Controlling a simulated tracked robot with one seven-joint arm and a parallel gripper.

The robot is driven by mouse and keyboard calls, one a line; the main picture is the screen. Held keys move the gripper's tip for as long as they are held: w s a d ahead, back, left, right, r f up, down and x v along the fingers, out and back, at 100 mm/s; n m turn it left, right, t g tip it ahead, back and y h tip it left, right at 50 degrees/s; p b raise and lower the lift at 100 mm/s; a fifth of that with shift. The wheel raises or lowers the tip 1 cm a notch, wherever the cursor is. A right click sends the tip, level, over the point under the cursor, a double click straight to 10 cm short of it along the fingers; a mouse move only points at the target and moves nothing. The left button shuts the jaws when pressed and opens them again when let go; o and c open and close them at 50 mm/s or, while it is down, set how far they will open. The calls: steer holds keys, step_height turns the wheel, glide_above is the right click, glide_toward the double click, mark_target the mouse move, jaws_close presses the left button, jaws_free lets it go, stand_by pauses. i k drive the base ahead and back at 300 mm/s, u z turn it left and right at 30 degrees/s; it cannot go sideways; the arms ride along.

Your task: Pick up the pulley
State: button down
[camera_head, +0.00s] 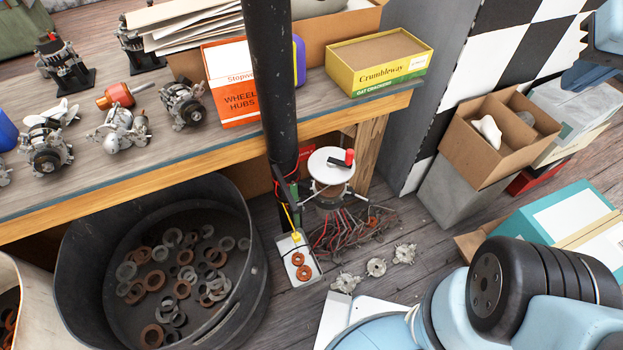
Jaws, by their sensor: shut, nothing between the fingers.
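I cannot make out a separate loose pulley. Several metal alternators stand on the wooden bench (215,140) at the left, one near its front edge (47,148) and one near the orange box (184,104). Any pulley on them is too small to tell apart. Several rusty and grey rings (157,280) lie in a large round black tub on the floor. Small silver toothed parts (404,253) lie on the floorboards. My light blue arm fills the lower right corner. My gripper does not show clearly anywhere in this view.
A black post (272,85) stands in front of the bench. An orange box (229,85) and a yellow cracker box (380,62) stand on the bench. A white round top (331,164) stands above tangled wires (345,235). Cardboard boxes (470,145) are stacked at the right.

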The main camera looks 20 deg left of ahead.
mark_target(304, 278)
steer(key=z, duration=1.4)
steer(key=i, duration=0.1)
steer(key=u, duration=2.9)
steer(key=k, duration=0.9)
steer(key=u, duration=0.2)
steer(key=i, duration=0.9)
steer(key=z, duration=0.1)
